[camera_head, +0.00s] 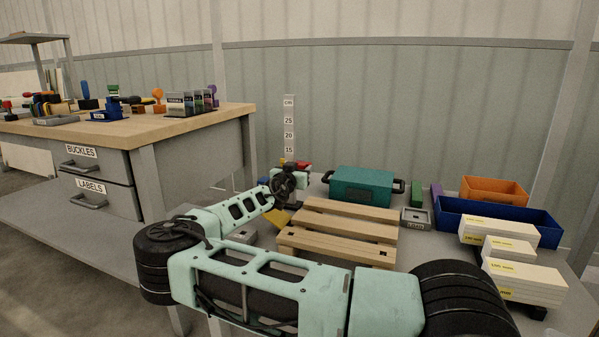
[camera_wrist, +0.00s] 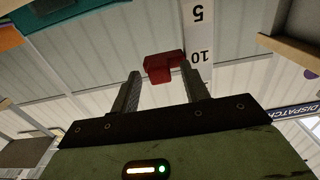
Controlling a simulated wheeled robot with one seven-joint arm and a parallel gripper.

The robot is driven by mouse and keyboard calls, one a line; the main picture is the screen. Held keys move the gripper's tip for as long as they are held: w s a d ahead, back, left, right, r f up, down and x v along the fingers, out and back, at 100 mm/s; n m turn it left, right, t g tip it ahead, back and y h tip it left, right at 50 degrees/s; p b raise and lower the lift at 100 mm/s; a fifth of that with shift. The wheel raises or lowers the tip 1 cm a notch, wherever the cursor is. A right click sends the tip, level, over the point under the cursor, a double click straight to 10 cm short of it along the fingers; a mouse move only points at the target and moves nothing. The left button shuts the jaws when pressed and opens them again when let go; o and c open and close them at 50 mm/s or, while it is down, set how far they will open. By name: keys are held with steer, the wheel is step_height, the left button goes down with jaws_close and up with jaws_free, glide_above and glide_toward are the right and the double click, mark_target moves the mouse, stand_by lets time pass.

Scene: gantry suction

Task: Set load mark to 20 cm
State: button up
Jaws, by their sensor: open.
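The upright white scale (camera_head: 289,125) reads cm, 25, 20 and 15 downward in the head view; its lower part is hidden behind my arm. In the wrist view the scale (camera_wrist: 199,45) appears inverted, with 5 and 10 visible. The red load mark (camera_wrist: 163,67) sits at the scale's edge, about level with the 10. My gripper (camera_wrist: 160,78) is open, its fingers on either side of the red mark in the picture. The right finger overlaps the scale in view; I cannot tell whether either finger touches the mark. My gripper (camera_head: 285,180) is small and dark in the head view.
A wooden pallet (camera_head: 340,222) lies right of my gripper, with a teal case (camera_head: 362,187) behind it. A blue tray (camera_head: 545,232), an orange bin (camera_head: 490,190) and white boxes (camera_head: 525,275) stand at right. A workbench (camera_head: 130,130) is at left.

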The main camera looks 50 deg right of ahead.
steer(key=shift+d, duration=0.15)
jaws_close()
step_height(320, 180, up, 10)
steer(key=p, duration=0.3)
steer(key=shift+p, duration=0.35)
jaws_free()
